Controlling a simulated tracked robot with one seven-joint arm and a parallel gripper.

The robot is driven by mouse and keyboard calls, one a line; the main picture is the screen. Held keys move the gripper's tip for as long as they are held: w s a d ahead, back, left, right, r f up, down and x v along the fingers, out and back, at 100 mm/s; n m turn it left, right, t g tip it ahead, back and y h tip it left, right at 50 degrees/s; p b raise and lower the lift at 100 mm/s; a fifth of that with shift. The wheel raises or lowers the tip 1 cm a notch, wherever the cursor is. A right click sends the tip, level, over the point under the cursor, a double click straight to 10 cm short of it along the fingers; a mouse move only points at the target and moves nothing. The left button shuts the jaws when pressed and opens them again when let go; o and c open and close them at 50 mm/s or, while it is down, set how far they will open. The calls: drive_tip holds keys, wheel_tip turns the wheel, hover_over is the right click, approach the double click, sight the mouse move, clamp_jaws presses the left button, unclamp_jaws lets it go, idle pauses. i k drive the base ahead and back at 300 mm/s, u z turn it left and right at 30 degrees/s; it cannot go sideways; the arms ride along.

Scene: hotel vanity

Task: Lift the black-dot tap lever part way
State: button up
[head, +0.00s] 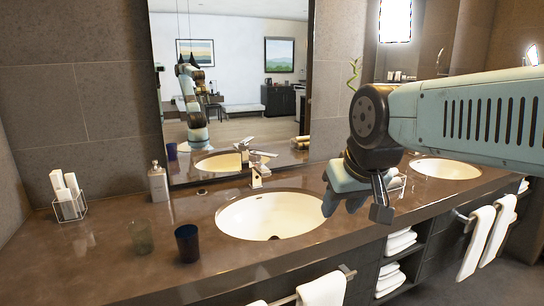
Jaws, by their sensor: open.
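A chrome tap (258,172) stands behind the near oval basin (232,222), close to the mirror. Its flat tap lever (263,154) sits on top. I cannot make out a black dot on it at this size. My gripper (357,207) is open and empty, pointing down over the counter to the right of the near basin. It is well apart from the tap, to its right and nearer the camera. Any tap at the far right basin (446,160) is hidden behind my arm.
A clear glass (141,237) and a dark cup (187,244) stand on the counter (110,265) left of the basin. A soap bottle (158,184) and a wire holder (69,207) stand farther back. A mirror (235,95) rises behind the tap. Towels (480,238) hang in front.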

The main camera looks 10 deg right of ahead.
sight(255, 152)
drive_tip(key=z, duration=0.1)
drive_tip(key=i, duration=1)
drive_tip(key=u, duration=0.1)
